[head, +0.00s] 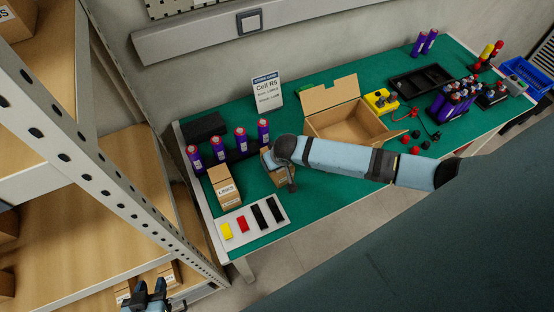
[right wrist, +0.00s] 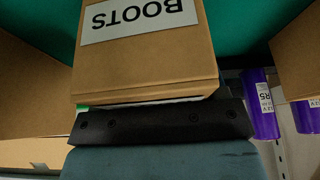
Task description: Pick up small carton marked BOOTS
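A small brown carton marked BOOTS (right wrist: 145,55) fills the middle of the right wrist view, its white label upside down. In the head view this carton (head: 283,178) stands on the green bench, partly hidden by my right wrist. My right gripper (head: 287,172) is at the carton, reaching in from the right. Its dark palm edge lies close to the carton in the right wrist view. The fingers are mostly hidden, so I cannot tell whether they grip it. My left gripper (head: 150,288) is open and empty, by the shelf at lower left.
Another labelled carton (head: 224,187) stands left of the BOOTS carton. Purple cylinders (head: 240,140) stand in a row behind. A tray with coloured bars (head: 250,222) lies in front. A large open box (head: 345,120) is to the right. The shelf rack (head: 100,150) borders the left side.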

